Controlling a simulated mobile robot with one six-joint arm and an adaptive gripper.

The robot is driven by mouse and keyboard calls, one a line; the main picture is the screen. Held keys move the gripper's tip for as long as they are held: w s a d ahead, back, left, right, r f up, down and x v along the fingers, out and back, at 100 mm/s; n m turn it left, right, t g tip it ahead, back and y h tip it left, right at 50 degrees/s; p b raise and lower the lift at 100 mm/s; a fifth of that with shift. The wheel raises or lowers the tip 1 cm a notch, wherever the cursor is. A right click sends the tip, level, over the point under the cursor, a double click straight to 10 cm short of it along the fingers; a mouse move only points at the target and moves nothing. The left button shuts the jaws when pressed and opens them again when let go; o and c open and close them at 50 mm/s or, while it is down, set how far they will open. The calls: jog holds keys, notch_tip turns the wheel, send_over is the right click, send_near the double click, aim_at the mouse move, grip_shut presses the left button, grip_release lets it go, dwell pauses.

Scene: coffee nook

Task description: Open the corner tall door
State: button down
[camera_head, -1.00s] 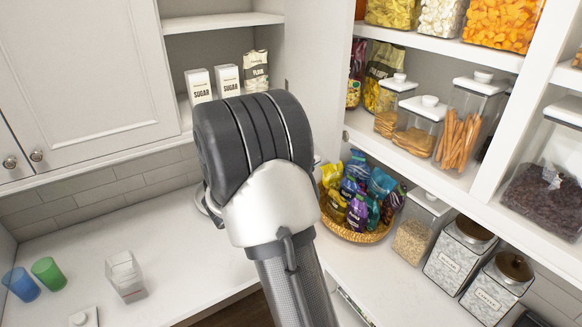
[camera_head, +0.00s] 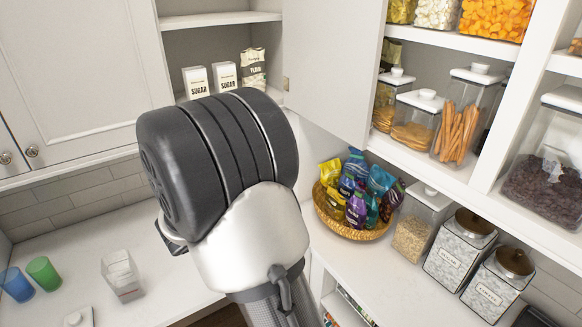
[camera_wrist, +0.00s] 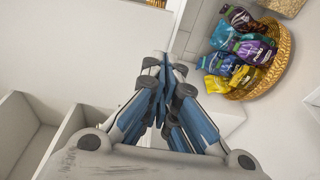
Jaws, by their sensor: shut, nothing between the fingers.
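A tall white door panel (camera_head: 330,65) stands swung out in the head view, between the corner shelves with the sugar boxes and the right-hand shelves. It covers part of the right-hand shelves. A small hinge shows at its left edge. My gripper (camera_wrist: 165,75) shows in the wrist view with its blue-grey fingers together and nothing between them. A broad white surface (camera_wrist: 75,50) fills the upper left there; I cannot tell whether it is the same door or whether the fingers touch it. In the head view my arm hides the gripper.
A basket of snack bags (camera_head: 350,225) sits on the counter, with canisters (camera_head: 460,250) to its right. Sugar boxes (camera_head: 196,82) stand on the corner shelf. Blue and green cups (camera_head: 17,284) and a white box (camera_head: 121,275) stand on the left counter, which has free room.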

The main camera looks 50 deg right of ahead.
jog(key=s+d+f+m+t+y+p, duration=0.4)
jog(key=s+d+f+m+y, duration=0.1)
jog(key=d+f+m+y, duration=0.7)
jog(key=s+d+r+m+t+h+p, duration=0.1)
jog(key=s+d+r+m+t, duration=0.3)
jog(key=r, duration=0.4)
jog(key=s+d+r+m+t+h+p, duration=0.15)
jog(key=s+d+r+m+t, duration=0.25)
jog(key=r, duration=0.5)
jog(key=s+d+r+m+t+h+p, duration=0.1)
jog(key=s+d+r+m+t, duration=0.3)
jog(key=r, duration=0.4)
jog(key=x, duration=0.9)
jog(key=shift+w, duration=0.4)
jog(key=shift+r, duration=0.15)
